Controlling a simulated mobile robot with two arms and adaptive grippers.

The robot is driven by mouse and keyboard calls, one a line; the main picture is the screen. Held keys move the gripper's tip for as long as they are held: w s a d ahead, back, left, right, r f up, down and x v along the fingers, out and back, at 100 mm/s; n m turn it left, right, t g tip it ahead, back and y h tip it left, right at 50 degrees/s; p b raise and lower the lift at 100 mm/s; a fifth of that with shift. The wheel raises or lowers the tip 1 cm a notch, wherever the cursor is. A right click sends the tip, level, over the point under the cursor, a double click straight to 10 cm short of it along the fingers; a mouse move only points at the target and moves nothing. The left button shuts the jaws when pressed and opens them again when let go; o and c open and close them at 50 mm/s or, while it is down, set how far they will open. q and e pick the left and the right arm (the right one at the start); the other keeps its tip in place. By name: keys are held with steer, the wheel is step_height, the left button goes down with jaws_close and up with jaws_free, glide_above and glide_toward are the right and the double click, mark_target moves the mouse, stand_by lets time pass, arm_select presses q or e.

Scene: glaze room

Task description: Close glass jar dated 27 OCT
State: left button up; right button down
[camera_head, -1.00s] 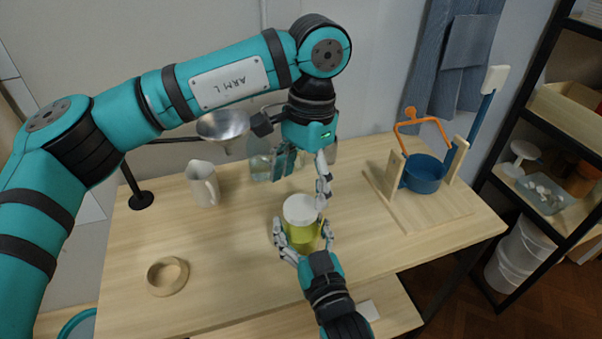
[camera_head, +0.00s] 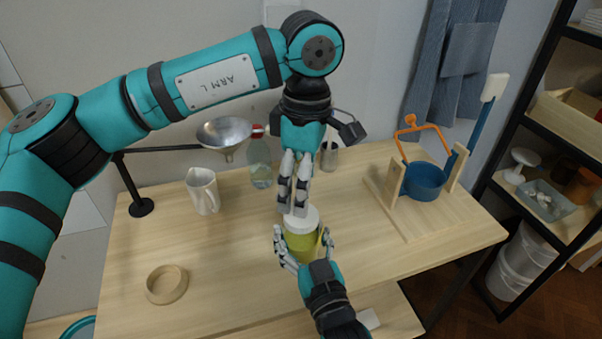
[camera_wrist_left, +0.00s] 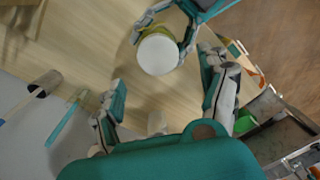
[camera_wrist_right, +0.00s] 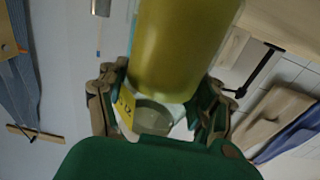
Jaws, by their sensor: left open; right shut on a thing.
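The glass jar (camera_head: 301,244) holds yellow-green contents and stands on the wooden table with a white lid (camera_head: 302,220) on top. In the left wrist view the lid (camera_wrist_left: 158,54) shows as a round white disc. In the right wrist view the jar (camera_wrist_right: 180,45) fills the upper middle, with a yellow label (camera_wrist_right: 125,105) partly hidden; its date is not readable. My right gripper (camera_head: 303,250) is shut around the jar's sides. My left gripper (camera_head: 294,208) points down just above and behind the lid, open and empty; its fingers (camera_wrist_left: 162,100) are apart.
A white pitcher (camera_head: 203,190), a metal funnel on a stand (camera_head: 224,134) and a red-capped bottle (camera_head: 260,165) stand behind at left. A wooden ring (camera_head: 167,284) lies front left. A blue pot in a wooden frame (camera_head: 424,180) stands at right. Table between ring and jar is clear.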

arm_select(q)
steer(key=n, duration=0.6)
steer(key=shift+r+n, duration=0.2)
steer(key=shift+n, duration=0.2)
steer(key=n, duration=0.6)
steer(key=shift+r, duration=0.2)
steer(key=n, duration=0.6)
steer(key=shift+r, duration=0.2)
steer(key=n, duration=0.6)
steer(key=shift+s+r, duration=0.1)
steer(key=shift+r, duration=0.05)
steer(key=shift+f, duration=4)
